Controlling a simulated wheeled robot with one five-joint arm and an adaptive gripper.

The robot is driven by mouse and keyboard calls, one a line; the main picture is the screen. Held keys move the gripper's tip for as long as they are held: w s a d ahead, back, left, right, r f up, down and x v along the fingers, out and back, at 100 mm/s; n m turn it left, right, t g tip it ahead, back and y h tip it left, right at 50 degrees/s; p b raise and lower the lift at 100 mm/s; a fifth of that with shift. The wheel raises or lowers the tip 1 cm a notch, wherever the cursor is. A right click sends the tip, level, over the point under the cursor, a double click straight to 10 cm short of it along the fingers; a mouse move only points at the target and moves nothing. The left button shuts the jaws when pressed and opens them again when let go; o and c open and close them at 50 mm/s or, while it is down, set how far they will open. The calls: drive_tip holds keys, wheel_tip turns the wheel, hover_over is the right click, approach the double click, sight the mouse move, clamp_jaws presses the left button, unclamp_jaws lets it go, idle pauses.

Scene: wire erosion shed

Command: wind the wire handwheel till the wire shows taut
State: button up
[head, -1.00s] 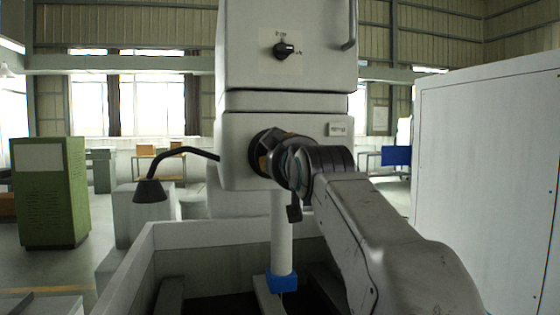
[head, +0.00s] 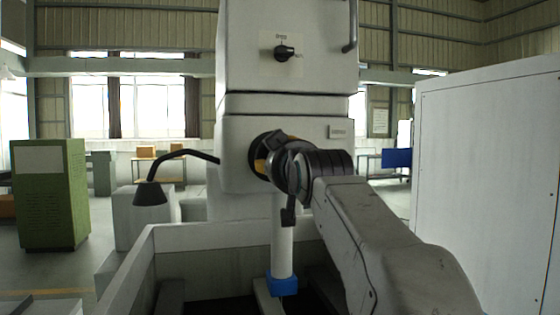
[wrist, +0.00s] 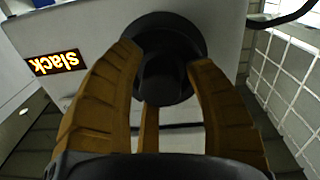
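The wire handwheel is a black round wheel with a raised hub, on the white machine head; it shows in the wrist view (wrist: 163,82). My gripper (wrist: 163,62) has its brown fingers on both sides of the hub, with the tips against it. In the head view my gripper (head: 262,158) is at the front face of the machine head, and my wrist hides most of the wheel. A dark display (wrist: 54,63) beside the wheel reads "slack" in amber letters, upside down in the wrist view.
A black rotary switch (head: 285,53) and a bar handle (head: 350,28) are above. A black lamp (head: 150,193) on a bent arm stands out at left. The tank wall (head: 200,236) is below, around a column with a blue collar (head: 283,284). A white cabinet (head: 490,180) is at right.

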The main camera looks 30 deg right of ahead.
drive_tip(key=shift+o, duration=0.9)
drive_tip(key=shift+s+r, duration=0.1)
drive_tip(key=shift+s, duration=0.1)
drive_tip(key=shift+s+a, duration=0.1)
drive_tip(key=shift+s, duration=0.1)
drive_tip(key=v, duration=1.1)
drive_tip(key=shift+s, duration=0.2)
